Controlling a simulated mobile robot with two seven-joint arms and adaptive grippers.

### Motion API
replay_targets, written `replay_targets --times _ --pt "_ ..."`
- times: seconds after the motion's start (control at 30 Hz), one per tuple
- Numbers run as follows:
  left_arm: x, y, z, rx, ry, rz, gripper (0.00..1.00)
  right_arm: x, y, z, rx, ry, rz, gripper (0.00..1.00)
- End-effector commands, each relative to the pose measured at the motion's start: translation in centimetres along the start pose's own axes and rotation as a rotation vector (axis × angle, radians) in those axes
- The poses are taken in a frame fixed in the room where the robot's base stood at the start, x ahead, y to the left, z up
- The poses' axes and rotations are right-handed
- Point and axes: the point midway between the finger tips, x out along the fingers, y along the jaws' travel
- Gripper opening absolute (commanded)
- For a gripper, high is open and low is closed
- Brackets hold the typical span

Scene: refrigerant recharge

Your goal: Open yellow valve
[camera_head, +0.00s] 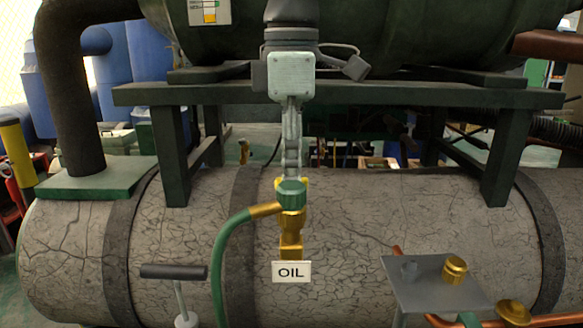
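A yellow-brass valve (292,222) with a green ribbed knob (291,194) stands above a white OIL sign (291,271) in front of a grey cracked tank. A green hose (220,262) runs from its yellow side fitting down to the left. One gripper (291,172), with a pale body and silver fingers, hangs from the top edge and points straight down, its tips at or just above the knob. It is seen side-on, so its opening and whether it touches the knob cannot be told. Which arm it belongs to is unclear; no second gripper shows.
A black T-handle (174,271) stands at lower left. A grey plate (428,291) with a brass fitting (455,269) is at lower right, near copper pipes. A dark green frame (420,95) crosses behind the gripper. A thick black pipe (72,110) rises at left.

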Motion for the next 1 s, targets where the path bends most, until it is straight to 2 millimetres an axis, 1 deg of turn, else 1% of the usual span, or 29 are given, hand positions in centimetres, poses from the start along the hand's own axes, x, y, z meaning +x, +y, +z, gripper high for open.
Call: replay_targets --times 0.03,0.27,0.6,0.8,0.87,1.0 --pt "0.0 0.0 0.0 0.000 0.000 0.000 0.29 0.0 0.0 -0.1 0.000 0.001 0.000 0.40" --pt "0.0 0.0 0.0 0.000 -0.001 0.000 0.00 0.1 0.0 0.0 0.000 -0.001 0.001 0.40" --pt "0.0 0.0 0.0 -0.008 -0.001 -0.001 0.00 0.1 -0.1 0.7 -0.001 -0.012 -0.001 0.40" --pt "0.0 0.0 0.0 -0.067 -0.003 -0.002 0.00 0.1 -0.2 1.4 0.001 -0.028 -0.004 0.40" --pt "0.0 0.0 0.0 -0.100 -0.002 -0.001 0.00 0.0 -0.2 1.2 0.003 -0.026 -0.005 0.40" --pt "0.1 0.1 0.0 -0.201 -0.002 -0.001 0.00 -0.9 0.1 -0.2 0.013 -0.004 -0.004 0.40"
